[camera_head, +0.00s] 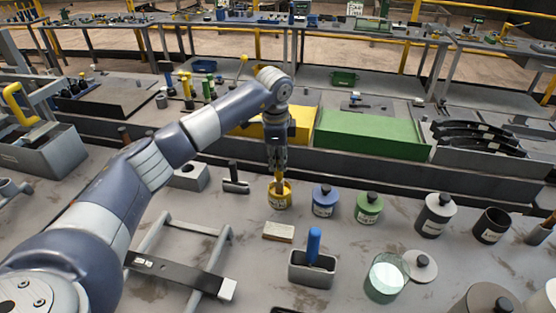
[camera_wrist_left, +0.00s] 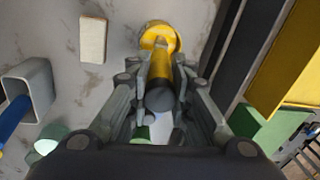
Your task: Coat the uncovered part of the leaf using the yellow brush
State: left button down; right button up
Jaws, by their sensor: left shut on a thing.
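My left gripper (camera_head: 278,162) points down over a small yellow pot (camera_head: 280,199) and is shut on the yellow brush (camera_head: 279,179). The wrist view shows the yellow brush handle (camera_wrist_left: 160,68) between the fingers, with the yellow pot (camera_wrist_left: 165,33) beyond it. The brush's lower end is hidden in or behind the pot, so I cannot tell how deep it sits. The dark flat leaf (camera_head: 178,272) lies across a grey stand at the front left, with a pale block-like end (camera_head: 228,289) at its right. My right gripper is not in view.
A blue pot (camera_head: 324,202) and a green pot (camera_head: 368,207) stand right of the yellow one. A grey holder (camera_head: 311,270) with a blue-handled brush (camera_head: 314,244), a pale block (camera_head: 279,233) and a glass jar (camera_head: 386,279) stand in front. Bare table separates the pot and leaf.

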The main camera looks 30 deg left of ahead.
pick_arm(q)
jog(key=shift+r+p, duration=1.15)
jog(key=shift+r, duration=1.05)
jog(key=shift+r+p, duration=1.35)
jog(key=shift+r, duration=0.7)
jog(key=shift+f, duration=0.1)
